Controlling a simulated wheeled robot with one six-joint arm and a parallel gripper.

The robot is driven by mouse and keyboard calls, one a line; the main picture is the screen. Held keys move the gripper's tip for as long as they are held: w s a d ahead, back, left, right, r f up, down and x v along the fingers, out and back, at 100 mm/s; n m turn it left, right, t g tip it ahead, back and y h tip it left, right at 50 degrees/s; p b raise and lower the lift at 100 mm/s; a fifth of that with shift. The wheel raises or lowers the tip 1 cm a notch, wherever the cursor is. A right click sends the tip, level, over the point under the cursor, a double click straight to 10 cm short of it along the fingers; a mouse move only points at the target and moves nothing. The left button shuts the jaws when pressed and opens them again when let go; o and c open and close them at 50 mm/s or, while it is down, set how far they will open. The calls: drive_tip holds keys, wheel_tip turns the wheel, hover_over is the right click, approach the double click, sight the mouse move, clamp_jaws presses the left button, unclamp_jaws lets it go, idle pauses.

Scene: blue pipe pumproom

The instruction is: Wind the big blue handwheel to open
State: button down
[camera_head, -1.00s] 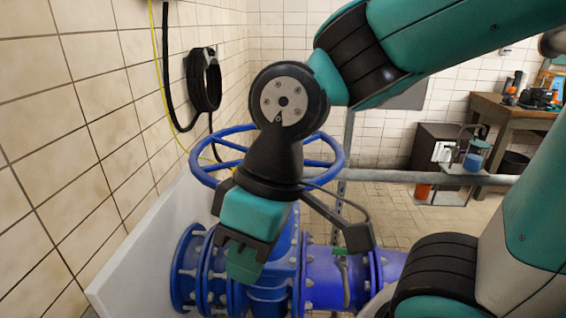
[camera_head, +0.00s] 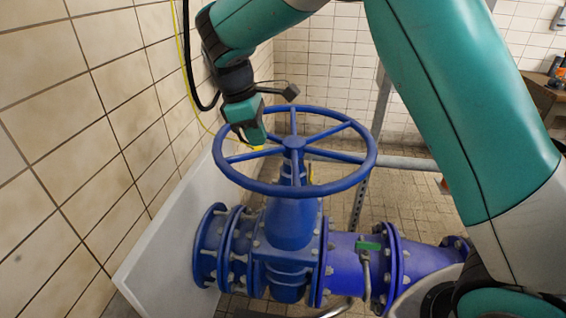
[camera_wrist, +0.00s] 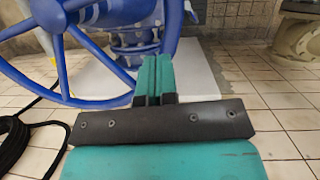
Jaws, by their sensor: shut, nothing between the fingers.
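The big blue handwheel (camera_head: 295,188) lies almost flat on top of the blue valve body (camera_head: 292,225), its spokes meeting at a central hub. My gripper (camera_head: 256,140) is at the back left of the wheel, near its rim, with the teal fingers pointing down. In the wrist view, the closed teal fingers (camera_wrist: 153,75) stand side by side with nothing between them. The handwheel (camera_wrist: 50,75) fills the left of that view, with its rim passing just behind the fingertips. I cannot tell whether the fingers touch the rim.
A tiled wall (camera_head: 60,150) with a white panel (camera_head: 165,245) stands close on the left. A yellow cable (camera_head: 188,70) and a black hose (camera_wrist: 30,145) are near the wall. A grey horizontal pipe (camera_head: 400,162) runs behind the wheel. Tiled floor lies open beyond it.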

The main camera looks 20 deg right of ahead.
drive_tip(key=d+f+p, duration=0.4)
drive_tip(key=d+f, duration=0.2)
drive_tip(key=f, duration=0.6)
drive_tip(key=shift+s+n+g+h, duration=0.15)
drive_tip(key=shift+n+g+h, duration=0.15)
drive_tip(key=shift+g+h, duration=0.1)
drive_tip(key=shift+s+d+r, duration=0.1)
